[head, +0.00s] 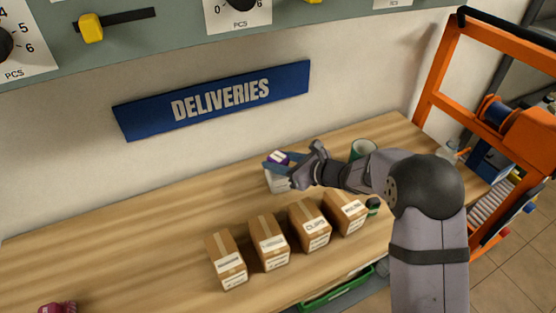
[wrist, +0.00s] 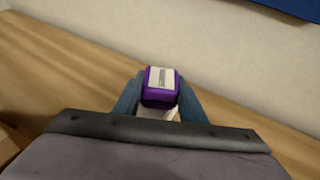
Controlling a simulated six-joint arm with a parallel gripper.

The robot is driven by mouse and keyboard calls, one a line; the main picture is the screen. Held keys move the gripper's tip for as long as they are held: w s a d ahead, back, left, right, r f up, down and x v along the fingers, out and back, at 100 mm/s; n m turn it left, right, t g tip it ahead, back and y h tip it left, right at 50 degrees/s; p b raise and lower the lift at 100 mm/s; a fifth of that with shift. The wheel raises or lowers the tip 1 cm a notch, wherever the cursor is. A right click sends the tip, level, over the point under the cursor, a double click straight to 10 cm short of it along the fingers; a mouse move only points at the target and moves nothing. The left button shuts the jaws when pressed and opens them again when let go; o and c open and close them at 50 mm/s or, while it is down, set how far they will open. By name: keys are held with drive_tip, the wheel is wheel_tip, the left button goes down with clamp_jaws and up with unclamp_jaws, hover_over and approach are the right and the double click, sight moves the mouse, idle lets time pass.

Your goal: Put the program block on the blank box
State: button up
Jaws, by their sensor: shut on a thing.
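A small purple block with a white label (head: 279,157), which I take to be the program block, is between the fingers of my gripper (head: 274,164). In the wrist view the block (wrist: 160,86) sits between the two blue fingers, which are shut on it. A white box (head: 278,184) with no marking that I can make out stands on the wooden table, directly under the block and gripper. A sliver of white also shows below the block in the wrist view (wrist: 172,113). The fingers hide whether the block touches the box.
Several brown labelled cartons (head: 268,241) stand in a row in front of the white box. A green cup (head: 362,149) is behind my arm. A pink object (head: 57,308) lies at the front left. The table (head: 130,235) is clear at the left. A blue DELIVERIES sign (head: 215,100) hangs behind.

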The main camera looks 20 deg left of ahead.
drive_tip(key=shift+f+b, duration=0.25)
drive_tip(key=shift+b, duration=0.05)
drive_tip(key=o, duration=1.1)
drive_tip(key=shift+r, duration=0.1)
drive_tip(key=shift+r+p, duration=0.15)
drive_tip(key=shift+p, duration=0.15)
drive_tip(key=shift+d+r, duration=0.1)
drive_tip(key=shift+b+v, duration=1.1)
drive_tip(key=shift+v, duration=4.8)
